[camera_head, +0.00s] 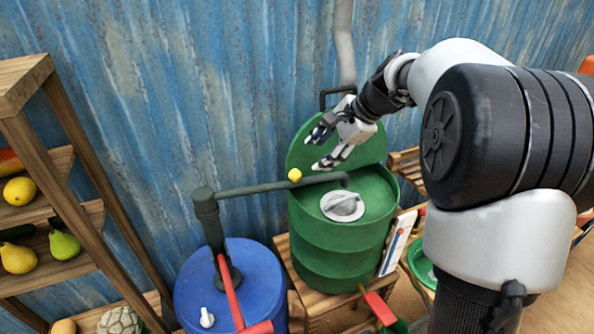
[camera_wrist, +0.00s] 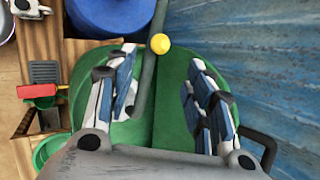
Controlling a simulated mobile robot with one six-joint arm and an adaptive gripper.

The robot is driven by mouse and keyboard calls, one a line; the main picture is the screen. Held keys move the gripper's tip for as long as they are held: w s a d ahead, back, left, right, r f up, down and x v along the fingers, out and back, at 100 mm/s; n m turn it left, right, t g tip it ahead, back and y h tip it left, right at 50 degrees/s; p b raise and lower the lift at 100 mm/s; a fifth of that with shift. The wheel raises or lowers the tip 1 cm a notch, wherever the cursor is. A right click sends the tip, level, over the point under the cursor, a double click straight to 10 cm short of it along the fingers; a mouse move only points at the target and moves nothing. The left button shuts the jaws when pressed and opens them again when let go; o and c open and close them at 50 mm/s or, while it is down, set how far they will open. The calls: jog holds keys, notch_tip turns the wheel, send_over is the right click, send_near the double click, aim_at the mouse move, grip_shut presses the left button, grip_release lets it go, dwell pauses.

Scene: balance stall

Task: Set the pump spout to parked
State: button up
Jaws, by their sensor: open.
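The pump (camera_head: 207,225) stands on top of the blue barrel and has a red handle (camera_head: 228,292). A yellow knob (camera_head: 294,175) sits on the spout. My gripper (camera_head: 318,152) is open and empty above the back of the drum, right of and above the knob. In the wrist view the gripper (camera_wrist: 162,80) has its fingers spread wide, with the knob (camera_wrist: 160,43) beyond and between the fingertips. The spout (camera_wrist: 147,85) runs beside the left finger, partly hidden by it.
The blue barrel (camera_head: 245,275) stands left of the drum. The drum's green lid (camera_head: 300,148) is raised near my gripper, with a black handle (camera_head: 338,93) behind. A corrugated wall (camera_head: 200,90) closes the back. A wooden fruit shelf (camera_head: 50,160) stands left.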

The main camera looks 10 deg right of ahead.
aim_at(298, 171)
jog(key=x, duration=1.2)
jog(key=shift+f+b, duration=0.1)
jog(key=shift+b, duration=0.2)
jog(key=shift+d, duration=0.1)
jog(key=c, duration=0.5)
jog(key=shift+w, duration=0.1)
grip_shut()
